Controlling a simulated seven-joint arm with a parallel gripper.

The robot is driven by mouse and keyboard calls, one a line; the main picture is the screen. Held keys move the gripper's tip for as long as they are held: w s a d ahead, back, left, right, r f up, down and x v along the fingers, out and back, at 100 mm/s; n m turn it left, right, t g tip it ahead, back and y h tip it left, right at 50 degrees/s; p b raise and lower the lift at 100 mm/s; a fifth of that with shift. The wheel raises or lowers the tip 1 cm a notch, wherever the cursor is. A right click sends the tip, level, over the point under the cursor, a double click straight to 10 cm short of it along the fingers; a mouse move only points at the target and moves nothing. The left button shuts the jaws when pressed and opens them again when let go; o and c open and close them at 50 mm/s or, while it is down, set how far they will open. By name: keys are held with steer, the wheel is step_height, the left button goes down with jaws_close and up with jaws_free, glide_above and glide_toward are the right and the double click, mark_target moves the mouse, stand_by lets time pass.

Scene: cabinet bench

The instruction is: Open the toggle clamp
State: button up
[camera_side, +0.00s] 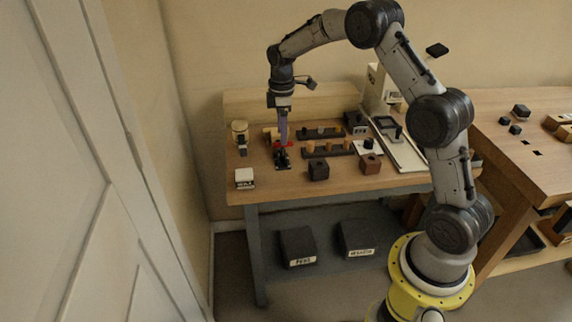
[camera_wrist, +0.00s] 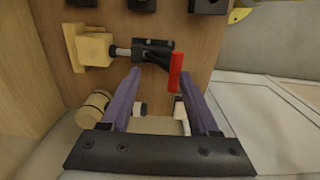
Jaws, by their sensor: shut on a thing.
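The toggle clamp (camera_wrist: 152,47) is black, with a red handle (camera_wrist: 175,73), and is fixed to the wooden bench. Its plunger rod reaches left in the wrist view to a pale wooden block (camera_wrist: 93,49). In the side view the clamp (camera_side: 282,160) is at the left part of the bench, with some red of its handle showing under my gripper. My gripper (camera_side: 283,142) points down at it. In the wrist view the purple fingers of my gripper (camera_wrist: 160,72) are on either side of the red handle, the right finger closest. The exact contact is hard to see.
A round wooden piece (camera_side: 239,127) stands left of the clamp. A white-topped block (camera_side: 244,178) sits at the bench's front left. Dark racks with pegs (camera_side: 328,149) and a dark block (camera_side: 319,170) are to the right. Bare bench lies in front of the clamp.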

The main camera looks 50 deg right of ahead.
steer(key=shift+w+d+f, duration=0.1)
steer(key=shift+d+f, duration=0.05)
steer(key=shift+f, duration=0.05)
steer(key=o, duration=0.4)
steer(key=shift+w+d, duration=0.3)
steer(key=shift+c, duration=0.2)
steer(key=shift+w+d, duration=0.1)
steer(key=shift+o, duration=0.6)
steer(key=shift+w+d, duration=0.1)
steer(key=o, duration=0.4)
steer(key=shift+r, duration=0.1)
steer(key=shift+r, duration=3.55)
